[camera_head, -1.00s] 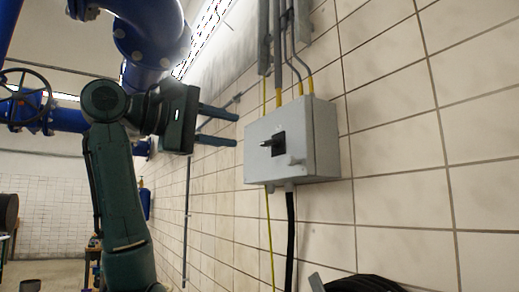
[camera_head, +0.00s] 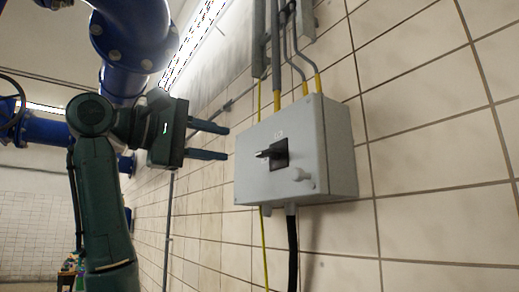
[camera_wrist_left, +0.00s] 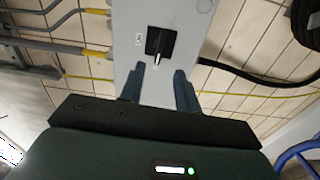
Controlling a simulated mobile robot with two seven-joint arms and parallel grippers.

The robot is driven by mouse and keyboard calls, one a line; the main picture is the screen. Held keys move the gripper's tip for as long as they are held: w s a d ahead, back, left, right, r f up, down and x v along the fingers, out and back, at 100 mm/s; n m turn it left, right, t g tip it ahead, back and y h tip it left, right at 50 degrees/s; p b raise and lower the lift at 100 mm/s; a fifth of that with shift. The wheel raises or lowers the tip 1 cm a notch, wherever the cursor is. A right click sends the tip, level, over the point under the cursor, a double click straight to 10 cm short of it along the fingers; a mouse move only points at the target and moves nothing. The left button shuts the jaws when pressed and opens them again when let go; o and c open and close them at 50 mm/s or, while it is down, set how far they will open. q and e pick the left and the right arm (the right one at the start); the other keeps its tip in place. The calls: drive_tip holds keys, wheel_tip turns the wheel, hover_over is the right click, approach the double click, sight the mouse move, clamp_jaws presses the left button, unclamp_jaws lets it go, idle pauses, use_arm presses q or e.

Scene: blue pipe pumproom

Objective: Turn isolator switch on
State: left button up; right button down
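The isolator switch is a grey box (camera_head: 310,158) on the tiled wall, with a black rotary handle (camera_head: 271,153) on its front. In the head view the handle sticks out to the left. My left gripper (camera_head: 227,143) is open and empty, its two fingers pointing at the box, apart from the handle. The left wrist view shows the handle (camera_wrist_left: 158,44) on the box face (camera_wrist_left: 185,20), beyond and between the fingertips (camera_wrist_left: 158,78). My right gripper is not in view.
Conduits (camera_head: 277,60) with yellow ends enter the box top. A black cable (camera_head: 292,250) hangs below it. Large blue pipes (camera_head: 130,35) run behind my left arm at upper left. The tiled wall (camera_head: 430,130) right of the box is mostly clear.

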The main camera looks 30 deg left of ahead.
sight(264, 152)
use_arm(q)
drive_tip(key=p+x, duration=0.2)
drive_tip(key=x, duration=0.8)
drive_tip(key=shift+w+a, duration=0.1)
drive_tip(key=shift+w, duration=0.05)
clamp_jaws()
